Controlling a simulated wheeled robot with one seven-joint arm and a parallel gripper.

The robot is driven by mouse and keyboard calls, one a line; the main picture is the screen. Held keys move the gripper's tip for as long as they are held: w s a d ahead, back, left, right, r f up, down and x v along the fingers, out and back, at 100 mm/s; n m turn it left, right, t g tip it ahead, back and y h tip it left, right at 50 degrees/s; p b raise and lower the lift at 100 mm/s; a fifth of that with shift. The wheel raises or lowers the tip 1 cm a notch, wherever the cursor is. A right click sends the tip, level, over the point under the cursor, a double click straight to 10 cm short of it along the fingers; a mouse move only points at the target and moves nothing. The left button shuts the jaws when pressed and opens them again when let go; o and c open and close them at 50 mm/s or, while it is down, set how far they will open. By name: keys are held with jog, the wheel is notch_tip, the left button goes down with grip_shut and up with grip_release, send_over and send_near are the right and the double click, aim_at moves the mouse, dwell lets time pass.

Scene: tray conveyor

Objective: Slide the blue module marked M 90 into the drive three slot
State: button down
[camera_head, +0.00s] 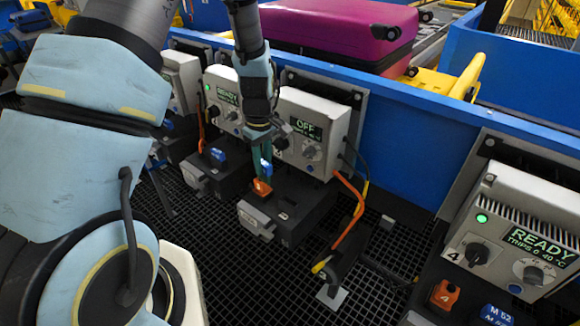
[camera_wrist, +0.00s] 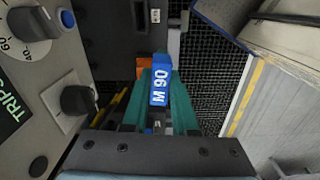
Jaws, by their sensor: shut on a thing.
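The blue module marked M 90 (camera_wrist: 160,88) is between the teal fingers of my gripper (camera_wrist: 160,103) in the wrist view, and its label is readable. In the head view my gripper (camera_head: 263,172) points down, shut on the blue module (camera_head: 266,168), over the black base of the middle drive. An orange block (camera_head: 262,187) sits on the base just below the fingers. The slot is hidden, so I cannot tell whether the module touches it.
Drive 4 (camera_head: 520,215) at right reads READY, with an orange block (camera_head: 444,293) and a blue M 52 module (camera_head: 497,315). Another READY drive (camera_head: 222,95) stands left, with a blue module (camera_head: 218,155). An orange cable (camera_head: 350,215) hangs right of the middle drive.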

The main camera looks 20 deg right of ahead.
jog(key=s+d+n, duration=0.1)
jog(key=s+d, duration=0.2)
jog(key=d, duration=0.3)
jog(key=shift+s+d, duration=0.15)
jog(key=shift+s, duration=0.2)
jog(key=shift+f+b, duration=1.75)
jog(key=shift+f, duration=1.25)
jog(key=shift+f+b, duration=1.3)
jog(key=shift+f, duration=1.25)
jog(key=c, duration=0.6)
grip_release()
notch_tip(320, 180, up, 11)
jog(key=shift+f+b, duration=0.1)
jog(key=shift+b, duration=0.65)
